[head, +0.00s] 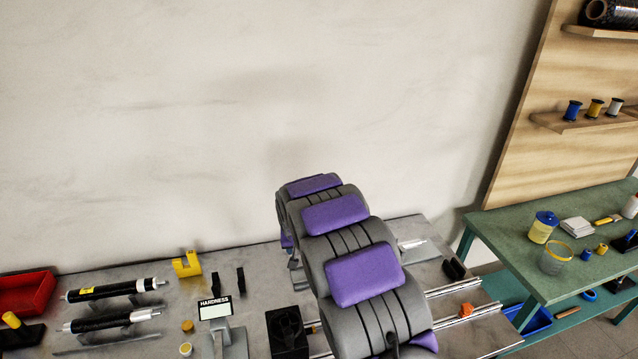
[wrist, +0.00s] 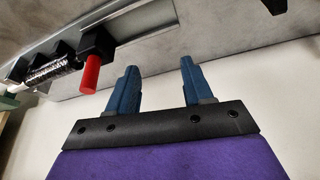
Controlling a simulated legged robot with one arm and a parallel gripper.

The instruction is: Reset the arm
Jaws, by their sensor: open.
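My arm, grey with purple pads, reaches out over the grey bench (head: 250,277) in the head view and hides part of it. My gripper (wrist: 155,72) shows in the wrist view with two blue fingers spread apart. Nothing is between the fingers. The gripper's fingertips are hidden behind my arm in the head view. In the wrist view, a red-ended cylinder (wrist: 90,75) in a black holder lies to the left of the fingers, apart from them.
Black rollers (head: 112,289), a hardness gauge (head: 214,309), a yellow bracket (head: 187,264) and a red bin (head: 25,293) stand on the bench's left. Metal rails (head: 455,287) lie right of my arm. A green table (head: 520,240) with jars stands at right.

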